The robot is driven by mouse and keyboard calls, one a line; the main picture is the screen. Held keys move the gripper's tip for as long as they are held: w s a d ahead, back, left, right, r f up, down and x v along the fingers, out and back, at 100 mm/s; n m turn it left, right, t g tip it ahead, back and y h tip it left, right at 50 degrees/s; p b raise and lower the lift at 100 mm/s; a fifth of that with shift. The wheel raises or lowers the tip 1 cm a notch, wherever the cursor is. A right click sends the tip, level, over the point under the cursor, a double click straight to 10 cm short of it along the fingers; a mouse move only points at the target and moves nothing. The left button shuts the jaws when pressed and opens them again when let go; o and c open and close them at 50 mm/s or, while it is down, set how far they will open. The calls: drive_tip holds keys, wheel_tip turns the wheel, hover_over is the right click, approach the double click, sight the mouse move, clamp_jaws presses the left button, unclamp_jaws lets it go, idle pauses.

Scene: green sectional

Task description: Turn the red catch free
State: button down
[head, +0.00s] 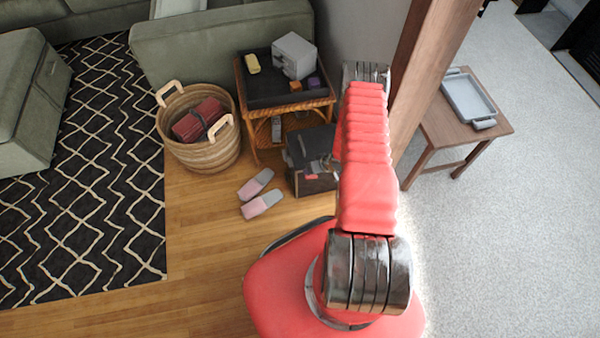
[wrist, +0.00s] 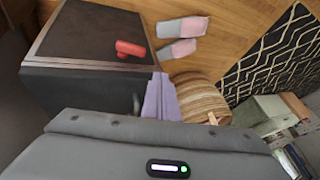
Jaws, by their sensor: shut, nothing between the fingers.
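The red catch (wrist: 130,48) sits on the dark, wood-edged face of a dark cabinet (wrist: 90,32) in the wrist view. It looks like a short bar lying across that face. In the head view the cabinet (head: 318,183) stands on the floor beside the wicker side table, and a small red spot, the catch (head: 311,176), shows on it. My gripper (head: 325,165) is shut and empty, close to the cabinet near the catch. Whether it touches the catch cannot be told. Its fingertips do not show clearly in the wrist view.
The wicker side table (head: 240,88) bears a grey box (head: 294,56) and small items. A basket (head: 181,152) and pink-grey slippers (head: 262,204) are left of the cabinet. A wooden post (head: 425,70) and a low table (head: 498,125) with a tray stand to the right.

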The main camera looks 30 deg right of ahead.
drive_tip(key=s+a+r, duration=0.1)
drive_tip(key=a+r, duration=0.3)
drive_tip(key=shift+a+r, duration=0.3)
drive_tip(key=shift+a, duration=0.1)
drive_tip(key=shift+s, duration=0.1)
idle(0.4)
